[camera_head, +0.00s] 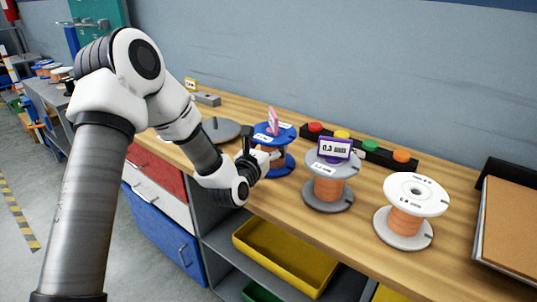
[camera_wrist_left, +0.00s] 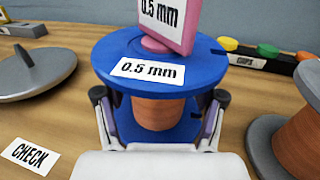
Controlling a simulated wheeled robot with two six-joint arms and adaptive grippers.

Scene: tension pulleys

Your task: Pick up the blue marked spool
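The blue spool (camera_head: 285,137) stands upright on the workbench, wound with copper-coloured wire. Its top flange has a "0.5 mm" label, and a pink tag stands on top; it fills the middle of the left wrist view (camera_wrist_left: 112,50). My left gripper (camera_head: 259,157) is at the spool's near left side. In the left wrist view its open fingers (camera_wrist_left: 158,116) lie on either side of the wire core, below the top flange, with gaps showing. Part of the lower flange is hidden by the gripper. My right gripper is not in view.
A grey spool (camera_head: 327,188) with a purple "0.3" tag stands close to the right. A white-topped spool (camera_head: 405,222) stands farther right. A grey disc (camera_head: 219,129) lies to the left. A black strip with coloured buttons (camera_head: 383,153) runs behind. A yellow bin (camera_head: 285,257) sits below.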

